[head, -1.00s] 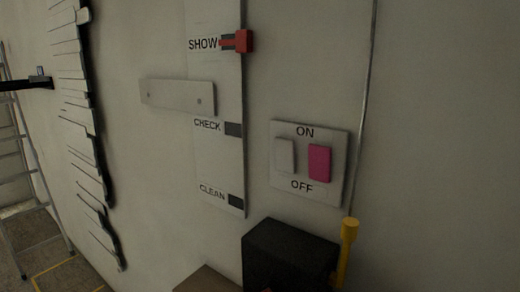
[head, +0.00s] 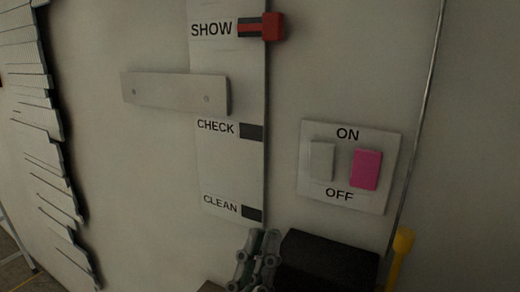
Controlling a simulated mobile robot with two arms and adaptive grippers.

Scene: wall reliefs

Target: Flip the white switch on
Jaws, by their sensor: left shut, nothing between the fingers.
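The white switch (head: 321,161) is a pale rocker on the left of a light wall plate (head: 343,203). The plate reads ON above and OFF below. A pink switch (head: 366,169) sits to its right on the same plate. My left gripper (head: 262,243) shows at the bottom edge, below and left of the plate, apart from it. Its fingers are shut with nothing between them. My right gripper is not in view.
A black box (head: 332,258) stands below the plate, close to my gripper. A yellow-ended rod (head: 402,244) is at right. A panel (head: 229,172) with a red slider (head: 273,27) and a protruding grey bar (head: 175,92) are to the left.

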